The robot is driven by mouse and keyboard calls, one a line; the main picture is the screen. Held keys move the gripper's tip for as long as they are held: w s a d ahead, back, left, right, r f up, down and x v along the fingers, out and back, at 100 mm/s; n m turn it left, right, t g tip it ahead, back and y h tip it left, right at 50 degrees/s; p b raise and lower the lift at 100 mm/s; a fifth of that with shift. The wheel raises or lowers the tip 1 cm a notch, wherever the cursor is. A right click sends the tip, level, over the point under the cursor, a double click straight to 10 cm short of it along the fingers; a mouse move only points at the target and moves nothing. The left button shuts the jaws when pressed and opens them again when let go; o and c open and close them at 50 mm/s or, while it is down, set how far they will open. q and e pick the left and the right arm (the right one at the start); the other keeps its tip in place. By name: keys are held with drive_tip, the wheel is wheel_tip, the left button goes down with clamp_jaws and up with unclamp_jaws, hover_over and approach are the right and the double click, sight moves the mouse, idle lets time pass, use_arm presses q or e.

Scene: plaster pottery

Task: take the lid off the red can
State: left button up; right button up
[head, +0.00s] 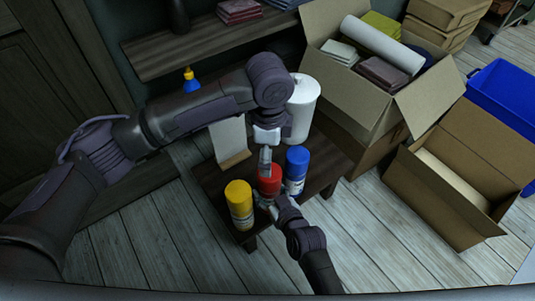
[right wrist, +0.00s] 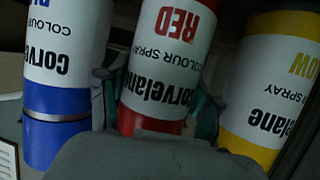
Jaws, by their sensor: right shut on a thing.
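The red spray can (head: 269,180) stands upright on a small dark table (head: 325,172), between the yellow can (head: 239,203) and the blue can (head: 296,168). Its red top is on. My right gripper (head: 268,201) is shut on the red can's lower body from the front. In the right wrist view the red can (right wrist: 165,70) appears upside down between the fingers of my right gripper (right wrist: 161,108). My left gripper (head: 265,170) points down just above the red can's top. Its fingers are seen edge-on, so their opening and any contact are unclear.
In the right wrist view the blue can (right wrist: 62,75) and yellow can (right wrist: 275,85) stand close on either side. A white canister (head: 301,105) and a pale upright card (head: 229,140) stand behind. Cardboard boxes (head: 450,175) and a blue bin (head: 505,90) are at right.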

use_arm(q)
drive_tip(key=r+n, duration=0.1)
drive_tip(key=n, duration=0.1)
drive_tip(key=r+n, duration=0.1)
drive_tip(key=n, duration=0.1)
drive_tip(key=shift+s+a, duration=0.1)
drive_tip(key=shift+a, duration=0.05)
wheel_tip(320, 180, down, 12)
drive_tip(key=shift+r, duration=0.1)
drive_tip(key=shift+c, duration=0.3)
drive_tip(key=c, duration=1.3)
drive_tip(key=shift+r, duration=0.2)
drive_tip(key=shift+r, duration=0.95)
